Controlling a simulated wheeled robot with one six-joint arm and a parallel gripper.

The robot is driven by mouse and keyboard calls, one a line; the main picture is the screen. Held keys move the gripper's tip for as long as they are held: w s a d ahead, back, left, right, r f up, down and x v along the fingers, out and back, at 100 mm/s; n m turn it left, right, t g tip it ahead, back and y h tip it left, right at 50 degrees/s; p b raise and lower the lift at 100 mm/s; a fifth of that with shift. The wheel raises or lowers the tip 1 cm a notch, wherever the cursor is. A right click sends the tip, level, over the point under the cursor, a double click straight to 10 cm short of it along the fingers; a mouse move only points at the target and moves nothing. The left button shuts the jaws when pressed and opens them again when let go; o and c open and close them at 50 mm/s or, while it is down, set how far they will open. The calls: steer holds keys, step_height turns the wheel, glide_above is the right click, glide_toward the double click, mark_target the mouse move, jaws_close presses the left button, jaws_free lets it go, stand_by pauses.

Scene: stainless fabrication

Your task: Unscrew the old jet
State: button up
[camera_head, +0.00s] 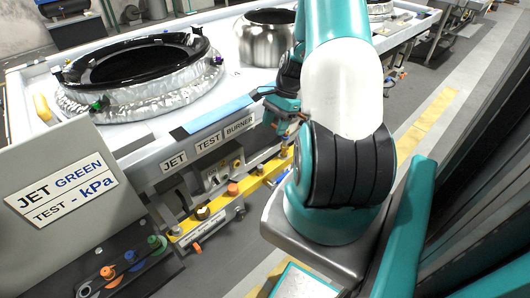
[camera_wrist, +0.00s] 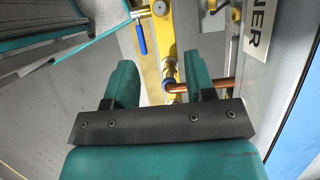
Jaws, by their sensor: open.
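My gripper (camera_wrist: 159,78) is open in the wrist view, its two teal fingers spread apart with nothing clamped between them. Beyond the fingers runs a yellow bar (camera_wrist: 156,58). I cannot tell for sure which part is the old jet. My arm hides part of this area.
A brass fitting (camera_head: 203,212) and an orange knob (camera_head: 232,189) are along the bench front. A grey panel (camera_head: 60,190) labelled "JET GREEN TEST - kPa" stands at left. A foil-wrapped ring (camera_head: 150,95) and a steel pot (camera_head: 266,40) sit on the bench. A blue-handled lever (camera_wrist: 141,38) is on the yellow bar.

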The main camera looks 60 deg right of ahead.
mark_target(261, 166)
steer(key=x, duration=1.4)
steer(key=shift+a+f+b, duration=0.25)
steer(key=shift+b, duration=0.05)
steer(key=shift+c, duration=0.2)
jaws_close()
